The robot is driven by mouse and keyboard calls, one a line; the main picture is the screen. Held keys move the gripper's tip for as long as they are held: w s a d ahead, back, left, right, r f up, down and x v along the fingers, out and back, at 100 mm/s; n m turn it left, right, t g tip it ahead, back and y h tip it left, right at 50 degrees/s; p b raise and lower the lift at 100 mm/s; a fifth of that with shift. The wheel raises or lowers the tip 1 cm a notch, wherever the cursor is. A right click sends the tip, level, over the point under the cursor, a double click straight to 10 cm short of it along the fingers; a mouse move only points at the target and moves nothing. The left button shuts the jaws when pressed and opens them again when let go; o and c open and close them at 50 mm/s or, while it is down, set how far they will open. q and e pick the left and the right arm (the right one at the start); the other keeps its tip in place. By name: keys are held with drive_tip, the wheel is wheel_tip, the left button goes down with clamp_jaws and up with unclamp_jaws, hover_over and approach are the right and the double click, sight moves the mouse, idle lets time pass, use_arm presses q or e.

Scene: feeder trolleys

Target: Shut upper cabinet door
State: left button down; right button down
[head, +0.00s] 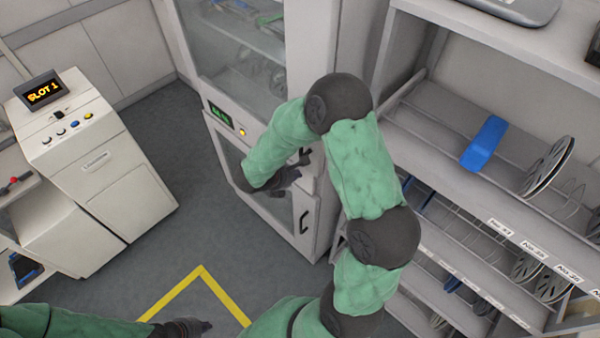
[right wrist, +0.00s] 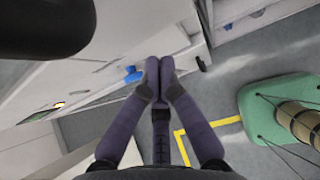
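The cabinet stands at the centre of the head view. Its upper door (head: 235,55) has a large glass pane, with shelves and reels behind it. I see no clear gap at its edge, but my right arm hides part of its lower right, so I cannot tell whether it is fully shut. My right gripper (head: 292,172) is in front of the cabinet, near the line between upper and lower doors. In the right wrist view its two fingers (right wrist: 158,68) are together, with nothing seen between them. My left gripper (head: 203,325) is low, at the bottom edge, away from the cabinet.
The lower door has a dark handle (head: 304,222). A shelf rack with reels (head: 548,165) and a blue item (head: 485,142) stands on the right. A white console (head: 75,130) with a "SLOT 1" display (head: 43,91) stands on the left. Grey floor between is clear, with yellow tape (head: 200,274).

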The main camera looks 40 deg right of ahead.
use_arm(q)
drive_tip(key=shift+a, duration=0.3)
use_arm(e)
drive_tip(key=v, duration=1)
drive_tip(key=shift+w+a, duration=0.2)
drive_tip(key=shift+a, duration=0.3)
